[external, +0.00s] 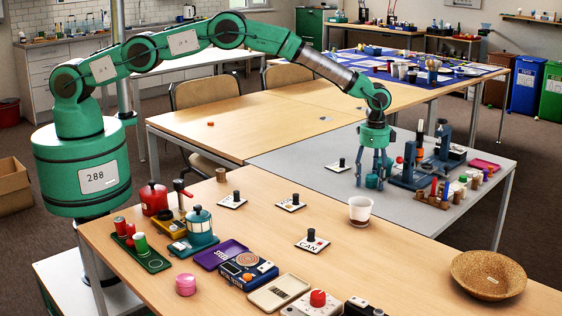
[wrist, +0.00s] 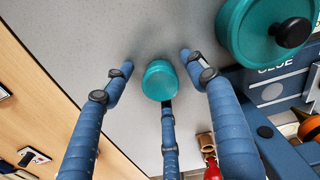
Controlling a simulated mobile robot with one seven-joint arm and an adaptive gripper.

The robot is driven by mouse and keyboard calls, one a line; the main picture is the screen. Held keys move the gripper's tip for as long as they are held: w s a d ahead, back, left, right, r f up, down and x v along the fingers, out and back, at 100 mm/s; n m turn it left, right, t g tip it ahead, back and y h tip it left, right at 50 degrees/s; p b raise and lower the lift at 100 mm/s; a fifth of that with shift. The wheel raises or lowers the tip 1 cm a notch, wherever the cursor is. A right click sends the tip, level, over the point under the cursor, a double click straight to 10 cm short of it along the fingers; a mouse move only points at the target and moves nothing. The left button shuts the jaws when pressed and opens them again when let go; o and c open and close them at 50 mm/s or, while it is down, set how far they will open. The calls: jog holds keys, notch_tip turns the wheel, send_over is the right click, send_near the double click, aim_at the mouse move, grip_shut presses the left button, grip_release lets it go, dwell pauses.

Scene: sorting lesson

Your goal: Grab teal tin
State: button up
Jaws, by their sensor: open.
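The teal tin (wrist: 159,82) is a small round tin on the grey tabletop, in the middle of the wrist view. My gripper (wrist: 158,70) is open, with its three blue fingers spread around the tin: one to the left, one to the right, one below it in the picture. The left and right fingers show gaps to the tin; whether the lower finger touches it I cannot tell. In the external view my gripper (external: 373,174) points down over the grey table, and the tin (external: 373,182) shows low between the fingers, partly hidden by them.
A larger teal round thing with a black knob (wrist: 262,28) is close to the right finger. Blue apparatus (external: 409,170) and a rack of small bottles (external: 440,195) stand right of my gripper. A knobbed card (external: 340,165) lies left.

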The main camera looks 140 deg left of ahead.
aim_at(370, 176)
jog(key=shift+c, duration=0.3)
jog(key=c, duration=1.2)
jog(key=shift+r, duration=0.2)
jog(key=shift+r, duration=0.65)
jog(key=shift+s+d+r+p, duration=0.15)
jog(key=shift+r+p, duration=0.15)
jog(key=shift+r, duration=0.25)
jog(key=shift+s+d+r+p, duration=0.1)
jog(key=shift+r+p, duration=0.15)
jog(key=shift+r, duration=0.25)
jog(key=s+d, duration=0.3)
jog(key=s+d+p, duration=0.1)
jog(key=s+d, duration=0.3)
jog(key=s+d+r+p, duration=0.1)
jog(key=s+d, duration=0.2)
jog(key=s, duration=0.1)
jog(key=shift+d+r, duration=0.1)
jog(key=shift+d, duration=0.2)
